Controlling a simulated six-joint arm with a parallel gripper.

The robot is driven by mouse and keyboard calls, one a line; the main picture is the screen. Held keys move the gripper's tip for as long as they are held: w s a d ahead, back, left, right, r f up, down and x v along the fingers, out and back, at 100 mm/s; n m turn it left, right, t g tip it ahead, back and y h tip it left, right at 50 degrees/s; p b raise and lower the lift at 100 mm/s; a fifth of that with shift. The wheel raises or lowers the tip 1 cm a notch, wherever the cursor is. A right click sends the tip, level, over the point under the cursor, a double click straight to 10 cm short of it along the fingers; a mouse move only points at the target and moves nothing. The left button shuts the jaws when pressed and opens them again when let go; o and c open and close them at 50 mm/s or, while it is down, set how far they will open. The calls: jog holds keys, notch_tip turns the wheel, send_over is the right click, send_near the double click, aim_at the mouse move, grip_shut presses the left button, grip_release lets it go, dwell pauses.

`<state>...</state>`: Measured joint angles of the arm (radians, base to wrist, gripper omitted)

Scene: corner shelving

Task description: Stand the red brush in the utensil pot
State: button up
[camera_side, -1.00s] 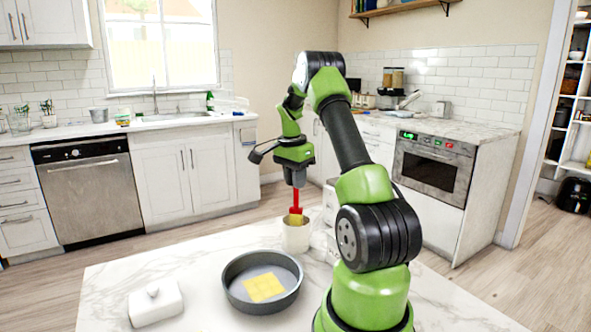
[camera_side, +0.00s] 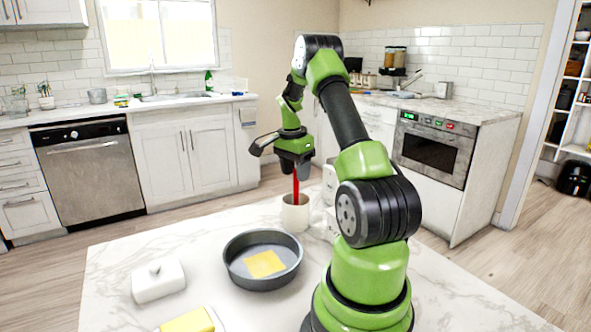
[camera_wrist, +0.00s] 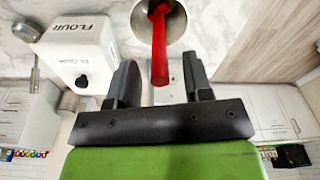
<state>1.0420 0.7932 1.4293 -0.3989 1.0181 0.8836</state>
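The red brush (camera_side: 296,186) stands in the white utensil pot (camera_side: 295,218), its lower end hidden inside and its handle sticking up. My gripper (camera_side: 296,174) is right above the pot, pointing down around the top of the handle. In the wrist view, the red handle (camera_wrist: 160,48) rises from the pot's mouth (camera_wrist: 176,22) and ends between the fingers of my gripper (camera_wrist: 160,85). The fingers are apart, with a gap on each side of the handle.
A white flour canister (camera_wrist: 80,55) stands close beside the pot. A grey round pan (camera_side: 236,272) with a yellow square in it, a white lidded dish (camera_side: 158,280) and a yellow block (camera_side: 188,321) are on the marble counter (camera_side: 115,262).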

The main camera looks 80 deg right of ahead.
notch_tip(320, 180, up, 10)
jog(key=shift+w+a, duration=0.3)
jog(key=shift+a, duration=0.15)
dwell(0.9)
jog(key=w+a+r+n+t, duration=0.2)
jog(key=a+r+n, duration=0.25)
jog(key=a, duration=0.65)
jog(key=w+a+r+n+t, duration=0.2)
jog(key=w+a+r+n, duration=0.15)
jog(key=a+n, duration=0.45)
jog(key=s+a+n+t+y, duration=0.1)
jog(key=s+a+n, duration=0.3)
jog(key=a, duration=0.4)
jog(key=s+a+f+n+t+y, duration=0.1)
jog(key=s+a+n+t+y, duration=0.1)
jog(key=s+a, duration=0.3)
jog(key=a+n, duration=0.1)
jog(key=a, duration=0.3)
jog(key=shift+s+f+n+t, duration=0.2)
jog(key=shift+s+n+t, duration=0.15)
jog(key=shift+s+t, duration=0.05)
